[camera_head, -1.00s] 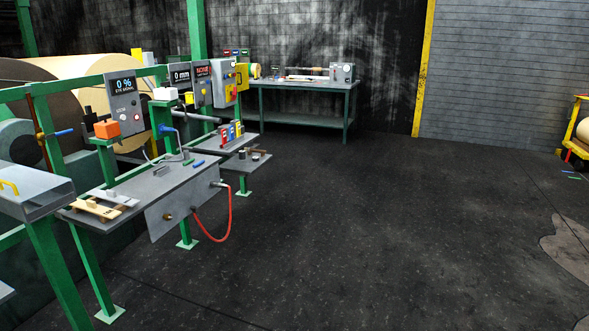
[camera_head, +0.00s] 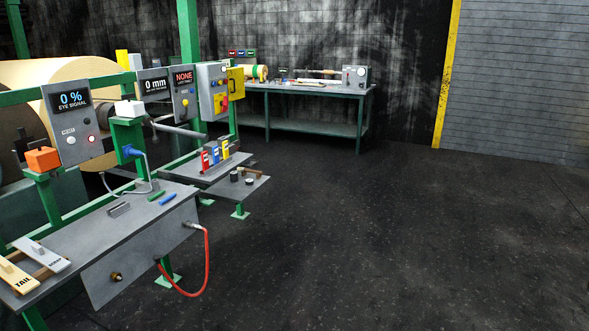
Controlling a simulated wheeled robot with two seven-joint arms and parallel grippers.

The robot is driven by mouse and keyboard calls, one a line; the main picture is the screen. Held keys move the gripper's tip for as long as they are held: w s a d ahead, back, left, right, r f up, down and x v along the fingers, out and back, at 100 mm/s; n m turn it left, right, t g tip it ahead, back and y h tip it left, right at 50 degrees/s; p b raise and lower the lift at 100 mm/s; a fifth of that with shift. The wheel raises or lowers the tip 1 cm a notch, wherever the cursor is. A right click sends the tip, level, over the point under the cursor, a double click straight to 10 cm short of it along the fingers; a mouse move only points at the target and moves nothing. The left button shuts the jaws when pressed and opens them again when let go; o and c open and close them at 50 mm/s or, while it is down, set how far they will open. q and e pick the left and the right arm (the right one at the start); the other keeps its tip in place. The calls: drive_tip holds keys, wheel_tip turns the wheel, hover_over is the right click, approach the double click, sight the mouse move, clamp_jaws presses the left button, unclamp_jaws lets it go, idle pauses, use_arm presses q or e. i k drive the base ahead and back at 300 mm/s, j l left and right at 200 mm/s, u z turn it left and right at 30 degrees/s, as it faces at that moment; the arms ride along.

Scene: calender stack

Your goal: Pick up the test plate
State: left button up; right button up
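I cannot tell for sure which thing is the test plate. Two small flat plates with raised grips lie on wooden strips at the near left end of the grey shelf (camera_head: 85,232). One is a cream plate (camera_head: 18,278) marked "TAIL"; the other is a white plate (camera_head: 42,254) whose lettering is hard to read. Several flat items lie on the far workbench (camera_head: 310,88), too small to make out. Neither of my grippers is in view.
A red hose (camera_head: 205,265) loops off the shelf front. An orange box (camera_head: 42,160) and signal panels stand above it. A smaller side shelf (camera_head: 240,187) holds dark cylinders. Red, blue and yellow holders (camera_head: 215,152) stand behind. The dark floor (camera_head: 400,240) at the right is clear.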

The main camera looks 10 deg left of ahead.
sight(21, 146)
drive_tip(key=i+u, duration=0.15)
drive_tip(key=i, duration=0.3)
drive_tip(key=i+l+u, duration=0.15)
drive_tip(key=i, duration=0.3)
drive_tip(key=i+l+u, duration=0.15)
drive_tip(key=i, duration=0.3)
drive_tip(key=i+l+u, duration=0.2)
drive_tip(key=i+u, duration=0.25)
drive_tip(key=i+l+u, duration=0.3)
drive_tip(key=u, duration=0.15)
drive_tip(key=i+l+u, duration=0.3)
drive_tip(key=l+u, duration=0.2)
drive_tip(key=i+l+u, duration=0.1)
drive_tip(key=l, duration=0.15)
drive_tip(key=i+l+u, duration=0.15)
drive_tip(key=k+l, duration=0.05)
drive_tip(key=l, duration=0.05)
